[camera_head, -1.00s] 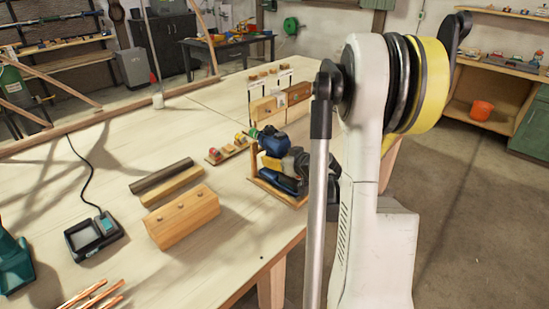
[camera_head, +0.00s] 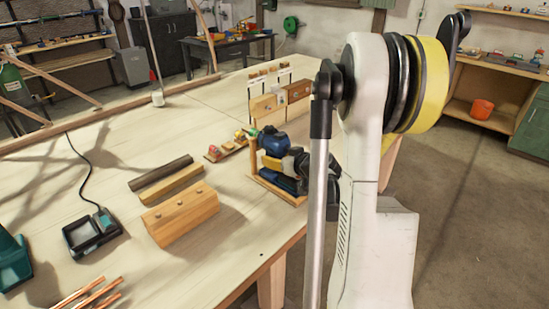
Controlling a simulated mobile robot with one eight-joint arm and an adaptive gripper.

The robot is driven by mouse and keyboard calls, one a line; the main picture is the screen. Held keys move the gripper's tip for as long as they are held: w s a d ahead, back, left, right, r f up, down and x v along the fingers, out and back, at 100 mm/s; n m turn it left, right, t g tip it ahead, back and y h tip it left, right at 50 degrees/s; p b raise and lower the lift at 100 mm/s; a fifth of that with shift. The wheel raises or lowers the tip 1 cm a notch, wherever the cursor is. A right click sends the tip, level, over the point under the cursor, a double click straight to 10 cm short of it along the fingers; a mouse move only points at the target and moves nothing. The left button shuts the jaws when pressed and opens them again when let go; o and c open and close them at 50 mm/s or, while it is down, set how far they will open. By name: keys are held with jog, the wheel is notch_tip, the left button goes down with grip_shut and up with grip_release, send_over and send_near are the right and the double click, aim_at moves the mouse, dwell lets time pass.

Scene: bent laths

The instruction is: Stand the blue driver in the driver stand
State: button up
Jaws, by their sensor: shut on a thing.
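The blue driver (camera_head: 275,142) is at the right side of the workbench, with its green tip end toward the left. The wooden driver stand (camera_head: 254,158) has an upright and a flat base at the same place. The driver is at the stand, its upper body beside the upright and a blue part low over the base. My gripper (camera_head: 292,161), dark and grey, is shut on the driver from the right. My arm hides part of the gripper. I cannot tell whether the driver rests on the base.
A small rack with coloured pieces (camera_head: 226,149) and wooden blocks (camera_head: 281,98) stand behind. A black charger-like tray (camera_head: 92,234) and copper rods (camera_head: 88,294) are at the left front.

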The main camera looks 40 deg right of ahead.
jog(key=shift+f, duration=0.15)
jog(key=o, duration=1.4)
jog(key=v, duration=1.2)
jog(key=shift+a, duration=0.1)
